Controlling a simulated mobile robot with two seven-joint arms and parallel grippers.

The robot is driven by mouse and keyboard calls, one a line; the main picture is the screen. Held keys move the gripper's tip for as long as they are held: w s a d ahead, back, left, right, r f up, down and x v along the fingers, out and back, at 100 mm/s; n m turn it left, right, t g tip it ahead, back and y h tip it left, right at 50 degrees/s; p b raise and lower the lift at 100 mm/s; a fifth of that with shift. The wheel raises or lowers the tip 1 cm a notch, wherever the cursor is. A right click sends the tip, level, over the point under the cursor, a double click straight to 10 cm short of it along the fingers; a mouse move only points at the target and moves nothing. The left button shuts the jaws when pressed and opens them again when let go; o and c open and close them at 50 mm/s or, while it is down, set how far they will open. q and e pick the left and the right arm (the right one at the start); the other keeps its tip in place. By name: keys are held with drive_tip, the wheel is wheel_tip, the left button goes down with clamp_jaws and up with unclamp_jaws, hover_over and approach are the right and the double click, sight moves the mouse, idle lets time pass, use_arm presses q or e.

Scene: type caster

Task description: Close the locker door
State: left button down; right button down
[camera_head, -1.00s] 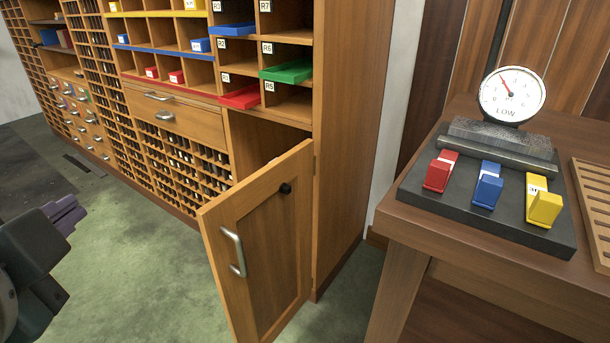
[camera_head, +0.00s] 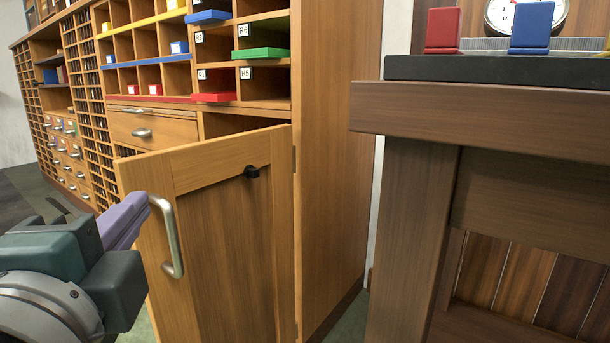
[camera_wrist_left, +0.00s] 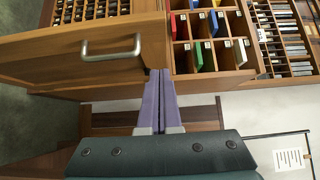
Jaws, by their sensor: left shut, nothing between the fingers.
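The wooden locker door (camera_head: 225,230) stands ajar, swung out from the cabinet on hinges at its right side. Its metal handle (camera_head: 170,238) is near the free left edge, and a black knob (camera_head: 251,172) sits higher up. My left gripper (camera_head: 143,203) is shut and empty, its purple fingertips overlapping the door's free edge beside the handle's upper end. In the left wrist view the shut fingers (camera_wrist_left: 158,75) point toward the door (camera_wrist_left: 50,58), with the handle (camera_wrist_left: 110,48) to their left. I cannot tell whether they touch the door. My right gripper is out of view.
The cabinet (camera_head: 335,150) has colored shelf compartments above the door and a drawer (camera_head: 155,128) to its upper left. A wooden table (camera_head: 470,115) stands close on the right, bearing a gauge (camera_head: 525,15) and colored blocks. A narrow gap separates cabinet and table.

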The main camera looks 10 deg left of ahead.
use_arm(q)
drive_tip(key=b, duration=0.1)
approach(152, 167)
drive_tip(key=w+d, duration=0.2)
drive_tip(key=w, duration=0.2)
drive_tip(key=a, duration=0.1)
drive_tip(key=w+a, duration=0.1)
drive_tip(key=a, duration=0.1)
drive_tip(key=shift+w+a+b, duration=0.1)
drive_tip(key=shift+a+b, duration=0.1)
drive_tip(key=shift+b, duration=0.1)
drive_tip(key=shift+w+a, duration=0.15)
drive_tip(key=shift+a, duration=0.25)
